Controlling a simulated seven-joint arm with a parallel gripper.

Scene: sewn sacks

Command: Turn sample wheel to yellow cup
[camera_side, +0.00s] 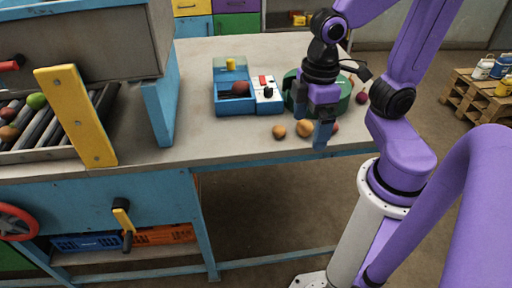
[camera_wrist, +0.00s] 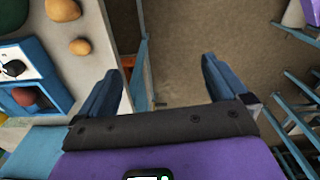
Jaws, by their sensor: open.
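A round green piece (camera_side: 343,92), which may be the sample wheel, sits at the table's right end, largely hidden behind my gripper in the side view. Its edge also shows at the upper left of the wrist view (camera_wrist: 12,12). I cannot make out a yellow cup on it. My gripper (camera_side: 311,124) points down in front of the green piece, near the table's front edge. In the wrist view my gripper (camera_wrist: 161,86) has its fingers wide apart with nothing between them, over the floor beyond the table edge.
Left of the green piece are a white panel (camera_side: 268,92) with a dark knob and a blue tray (camera_side: 236,108) holding a dark red ball (camera_side: 241,88). Orange-brown fruits (camera_side: 304,128) lie near the front edge. A roller rack with a yellow post (camera_side: 76,117) stands left.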

